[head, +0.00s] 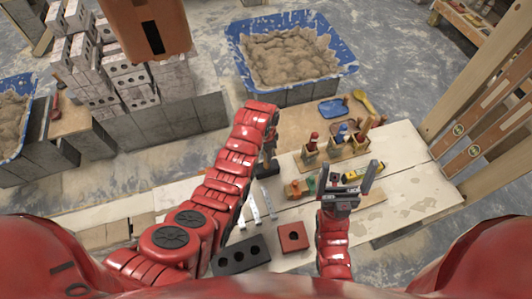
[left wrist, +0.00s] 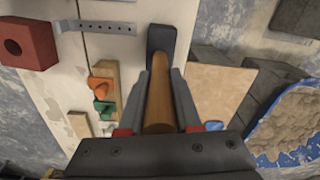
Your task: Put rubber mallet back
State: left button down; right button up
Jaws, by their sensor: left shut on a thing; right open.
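The rubber mallet has a dark head (head: 266,168) and a round wooden handle (left wrist: 159,95). My left gripper (head: 270,143) is shut on the handle. In the left wrist view the handle lies between the two fingers of my left gripper (left wrist: 159,100), with the dark head (left wrist: 162,40) beyond the fingertips. In the head view my left arm and gripper hide much of the handle. I cannot tell whether the head touches the table. My right gripper (head: 352,172) is open and empty over the right part of the pale table (head: 405,190).
Wooden holders (head: 340,152) with handled tools stand behind the grippers. An orange and green piece on wood (head: 299,188), a yellow level (head: 364,171), metal strips (head: 267,203), a red block (head: 293,237) and a dark holed block (head: 240,255) lie nearer. A blue mortar tub (head: 290,55) stands behind.

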pick_arm(q)
jog(key=shift+f+b, duration=0.35)
jog(key=shift+f, duration=0.1)
dwell(0.4)
jog(key=c, duration=0.5)
grip_release()
jog(key=shift+r, duration=0.1)
jog(key=r+p, duration=0.4)
jog(key=r, duration=0.4)
jog(key=r+p, duration=0.5)
jog(key=r, duration=0.4)
jog(key=shift+s+a+r, duration=0.1)
jog(key=shift+a+r, duration=0.05)
jog(key=shift+a, duration=0.05)
